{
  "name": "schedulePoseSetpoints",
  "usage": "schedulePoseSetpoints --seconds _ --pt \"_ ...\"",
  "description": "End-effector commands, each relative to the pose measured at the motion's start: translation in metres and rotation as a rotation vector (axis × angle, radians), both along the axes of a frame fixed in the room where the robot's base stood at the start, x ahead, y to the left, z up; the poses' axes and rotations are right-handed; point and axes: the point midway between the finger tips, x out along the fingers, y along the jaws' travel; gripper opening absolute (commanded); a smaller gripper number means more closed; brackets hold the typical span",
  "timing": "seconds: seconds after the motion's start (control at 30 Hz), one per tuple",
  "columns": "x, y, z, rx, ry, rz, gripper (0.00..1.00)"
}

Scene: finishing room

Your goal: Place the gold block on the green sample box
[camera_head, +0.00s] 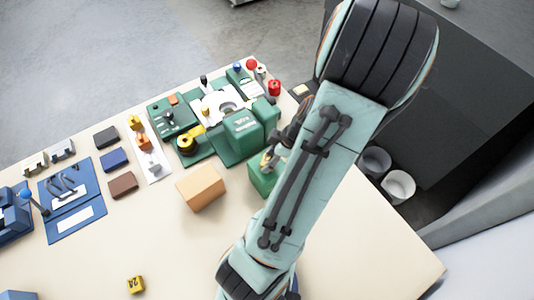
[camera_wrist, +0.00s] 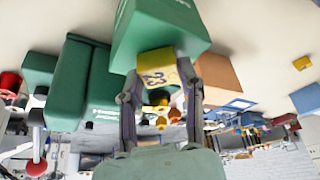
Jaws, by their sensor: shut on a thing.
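The gold block (camera_wrist: 157,68) has dark marks on its face and sits between the fingertips of my gripper (camera_wrist: 160,88), which is shut on it. In the wrist view, which looks upside down, the block overlaps the edge of a green box (camera_wrist: 155,32) with white lettering; I cannot tell whether it rests on it or is just above it. This looks like the green box (camera_head: 262,180) beside my arm in the head view, partly hidden by it. My gripper (camera_head: 269,158) is at that box's top there, mostly hidden by my arm.
A tan box (camera_head: 200,188) stands left of the green box. Larger green boxes (camera_head: 244,130) and green equipment stand behind. Another yellow block (camera_head: 136,284) lies near the front. Blue equipment (camera_head: 72,200) is at left.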

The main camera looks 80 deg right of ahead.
Motion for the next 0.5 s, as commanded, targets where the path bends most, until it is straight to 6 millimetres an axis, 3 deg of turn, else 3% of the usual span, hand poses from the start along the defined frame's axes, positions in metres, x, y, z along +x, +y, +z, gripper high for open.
schedulePoseSetpoints --seconds 0.27,0.3,0.37,0.4,0.5 --pt "0.0001 -0.0004 -0.0017 -0.001 0.0 0.0 0.0" --pt "-0.0002 -0.0005 -0.0025 -0.002 0.0 -0.001 0.39" --pt "-0.0003 -0.0006 -0.0021 -0.002 0.0 -0.001 0.58" --pt "-0.0002 -0.0005 -0.002 -0.002 0.0 -0.001 0.62" --pt "-0.0001 -0.0005 -0.002 -0.002 0.0 -0.001 0.62"
